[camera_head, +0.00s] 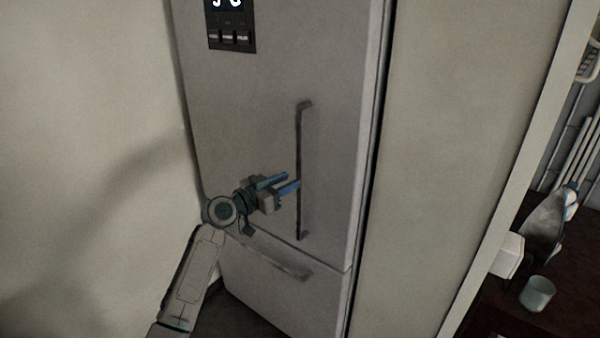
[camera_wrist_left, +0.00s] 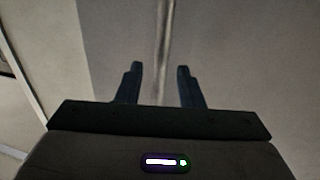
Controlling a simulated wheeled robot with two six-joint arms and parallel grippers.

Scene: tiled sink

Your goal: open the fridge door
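The grey fridge door (camera_head: 240,110) fills the middle of the head view and looks shut. Its long vertical handle (camera_head: 301,170) is on the right part of the door. My left gripper (camera_head: 293,180) is just left of the handle's lower half, its blue fingers pointing at it. In the left wrist view the fingers (camera_wrist_left: 160,70) are apart, and the handle (camera_wrist_left: 163,45) shows as a vertical bar in line with the gap between them. I cannot tell whether the fingers touch the handle. My right gripper is not in view.
A lower drawer with a horizontal handle (camera_head: 275,262) is below the door. A display panel (camera_head: 231,24) is at the door's top. A plain wall (camera_head: 80,120) is on the left. A pale panel (camera_head: 450,150) stands right of the fridge, with a cup (camera_head: 537,294) on a dark counter beyond.

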